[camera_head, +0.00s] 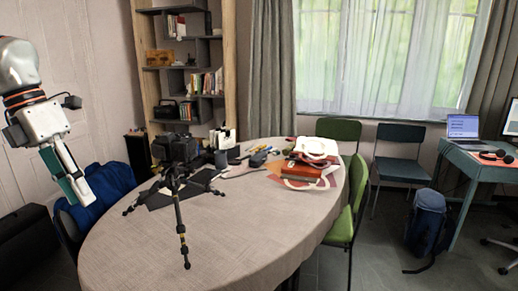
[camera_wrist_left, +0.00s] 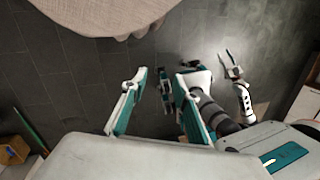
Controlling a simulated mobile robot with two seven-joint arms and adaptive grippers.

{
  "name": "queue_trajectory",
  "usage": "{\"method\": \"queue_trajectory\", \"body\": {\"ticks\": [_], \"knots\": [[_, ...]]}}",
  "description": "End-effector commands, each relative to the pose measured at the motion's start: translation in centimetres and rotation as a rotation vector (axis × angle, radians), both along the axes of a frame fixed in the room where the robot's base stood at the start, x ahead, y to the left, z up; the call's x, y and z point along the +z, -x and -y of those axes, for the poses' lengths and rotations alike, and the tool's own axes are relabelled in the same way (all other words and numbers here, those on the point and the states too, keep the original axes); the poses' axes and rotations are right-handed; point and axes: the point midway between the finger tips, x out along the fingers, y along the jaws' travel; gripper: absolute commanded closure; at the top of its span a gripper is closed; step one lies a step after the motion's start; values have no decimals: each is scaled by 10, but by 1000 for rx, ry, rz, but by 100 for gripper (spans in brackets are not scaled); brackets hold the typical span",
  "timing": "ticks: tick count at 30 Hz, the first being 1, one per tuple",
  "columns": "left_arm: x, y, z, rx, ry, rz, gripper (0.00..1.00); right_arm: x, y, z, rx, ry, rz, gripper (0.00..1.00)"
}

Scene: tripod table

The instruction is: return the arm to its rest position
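My left gripper (camera_head: 78,188) hangs at the left edge of the head view, fingers pointing down and to the right. It is in the air, left of the oval table (camera_head: 240,232), and touches nothing that I can see. In the left wrist view the two white and teal fingers of this gripper (camera_wrist_left: 160,76) stand apart with nothing between them. Parts of my own body show beyond them.
A blue bag (camera_head: 106,186) is behind and below my left gripper. A shelf (camera_head: 150,85) is at the back. Bare floor (camera_wrist_left: 75,90) lies below the wrist.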

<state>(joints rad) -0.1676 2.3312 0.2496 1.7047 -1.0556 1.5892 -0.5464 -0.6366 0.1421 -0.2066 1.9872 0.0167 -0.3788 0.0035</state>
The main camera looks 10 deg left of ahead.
Motion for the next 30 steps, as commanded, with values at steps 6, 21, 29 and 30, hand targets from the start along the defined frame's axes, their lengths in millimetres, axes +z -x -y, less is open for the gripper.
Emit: {"method": "queue_trajectory", "body": {"ticks": [6, 21, 29, 30], "knots": [[-62, -13, -5, 117, 292, 40, 70, 5, -4, 0, -2, -3, 9, 60], [-222, -30, 3, 710, 976, 86, 70, 4, 5, -2, -3, -9, -9, 60], [-312, -15, 15, 1147, 1233, 31, 70, 7, 4, -3, -3, -13, -5, 60], [-327, -11, 18, 1221, 1264, 17, 70, 8, 4, -3, -3, -13, -5, 60]]}}
